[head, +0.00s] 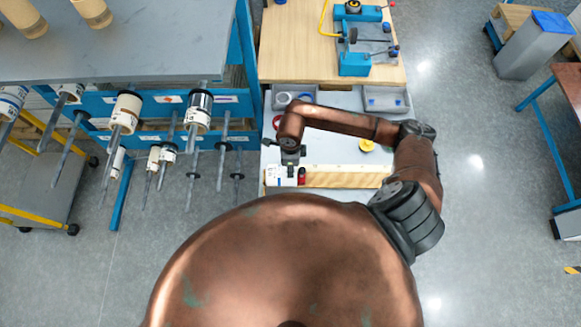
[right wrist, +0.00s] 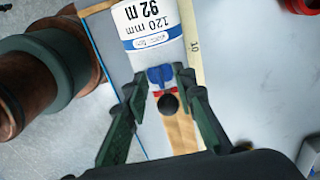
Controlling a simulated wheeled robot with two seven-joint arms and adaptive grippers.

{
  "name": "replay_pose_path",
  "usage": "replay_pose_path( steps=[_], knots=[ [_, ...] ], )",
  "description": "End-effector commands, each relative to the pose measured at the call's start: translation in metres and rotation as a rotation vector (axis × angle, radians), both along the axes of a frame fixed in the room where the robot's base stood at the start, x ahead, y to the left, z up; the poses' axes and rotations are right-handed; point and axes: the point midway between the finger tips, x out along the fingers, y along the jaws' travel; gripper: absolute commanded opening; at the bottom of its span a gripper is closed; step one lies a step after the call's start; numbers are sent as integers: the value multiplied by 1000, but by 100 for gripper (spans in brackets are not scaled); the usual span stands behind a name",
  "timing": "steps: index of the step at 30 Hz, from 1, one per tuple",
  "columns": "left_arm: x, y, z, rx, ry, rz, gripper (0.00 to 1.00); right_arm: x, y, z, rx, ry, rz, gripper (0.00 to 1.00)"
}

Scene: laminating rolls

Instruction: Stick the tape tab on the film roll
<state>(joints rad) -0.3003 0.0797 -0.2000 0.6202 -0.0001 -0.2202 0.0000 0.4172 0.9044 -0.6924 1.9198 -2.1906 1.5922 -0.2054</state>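The film roll (right wrist: 152,28), white with a blue band and a "120 mm 92 m" label, lies under my right gripper in the right wrist view. In the head view it appears as a white piece (head: 276,173) at the left end of the work strip. A small blue piece (right wrist: 160,76) sits against the roll, with red beside it and a black ball (right wrist: 168,103) below. I cannot tell which of these is the tape tab. My right gripper (right wrist: 163,80) has its fingers spread either side of the blue piece, with no clear contact; it also shows in the head view (head: 289,160). My left gripper is out of view.
A yellow ring (head: 366,146) lies behind the pale strip (head: 345,178). Grey bins (head: 386,99) stand further back, before a wooden bench (head: 290,40) with a blue fixture. A blue rack (head: 245,103) with rolls on spindles stands at left.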

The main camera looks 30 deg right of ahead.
Motion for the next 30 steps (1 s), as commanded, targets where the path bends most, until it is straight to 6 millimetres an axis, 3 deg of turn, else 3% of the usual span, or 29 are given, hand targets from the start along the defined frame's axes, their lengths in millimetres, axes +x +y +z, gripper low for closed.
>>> replay_pose_path(
  steps=[7, 11, 24, 30],
  knots=[
    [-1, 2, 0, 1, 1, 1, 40, 0, 0, 1, 1, -1, 0, 25],
    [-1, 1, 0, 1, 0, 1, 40, 1, 0, 13, 0, -2, 1, 25],
    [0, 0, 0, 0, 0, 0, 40, 1, 0, 98, -1, -4, 1, 25],
    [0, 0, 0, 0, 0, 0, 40, 1, 0, 117, 0, -1, 0, 25]
  ],
)
